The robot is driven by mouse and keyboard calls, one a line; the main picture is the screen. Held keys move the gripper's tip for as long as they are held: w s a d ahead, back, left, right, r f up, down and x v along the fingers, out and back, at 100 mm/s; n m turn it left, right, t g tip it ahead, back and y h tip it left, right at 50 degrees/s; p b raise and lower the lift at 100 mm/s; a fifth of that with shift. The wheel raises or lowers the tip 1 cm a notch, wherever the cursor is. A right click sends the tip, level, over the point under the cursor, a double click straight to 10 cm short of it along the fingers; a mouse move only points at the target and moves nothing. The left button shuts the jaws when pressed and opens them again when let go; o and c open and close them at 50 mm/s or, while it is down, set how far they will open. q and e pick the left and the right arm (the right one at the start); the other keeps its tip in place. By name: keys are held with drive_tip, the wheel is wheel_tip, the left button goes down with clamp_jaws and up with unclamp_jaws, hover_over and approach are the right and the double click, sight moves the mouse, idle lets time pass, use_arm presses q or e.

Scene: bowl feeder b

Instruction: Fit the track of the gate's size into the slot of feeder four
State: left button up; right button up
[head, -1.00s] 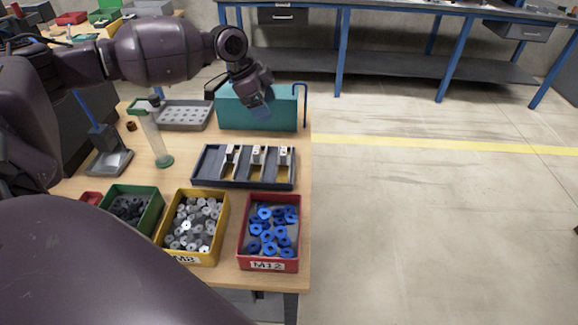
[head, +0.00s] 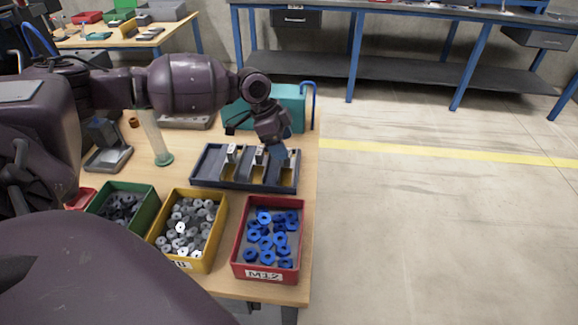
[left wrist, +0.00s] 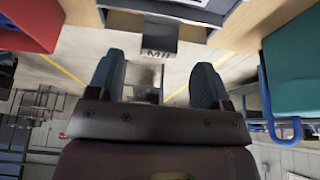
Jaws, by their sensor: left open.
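Three tracks, pale blocks on narrow strips, sit in a dark tray (head: 212,176) on the wooden bench: a left track (head: 231,153), a middle track (head: 259,155) and a right one. My left gripper (head: 280,152) is over the right track and partly covers it. In the left wrist view my left gripper (left wrist: 158,80) is open, its two fingers apart. My right gripper is not in view.
In front of the tray stand a red bin (head: 240,235) of blue rings labelled M12, a yellow bin (head: 163,235) and a green bin (head: 150,195). A teal box (head: 290,97) stands behind the tray. A clear tube (head: 156,140) stands to its left.

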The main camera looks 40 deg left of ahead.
sight(288, 162)
use_arm(q)
drive_tip(key=b+x, duration=0.1)
drive_tip(key=x, duration=0.3)
drive_tip(key=shift+f, duration=0.2)
drive_tip(key=shift+r, duration=0.1)
drive_tip(key=c, duration=1.1)
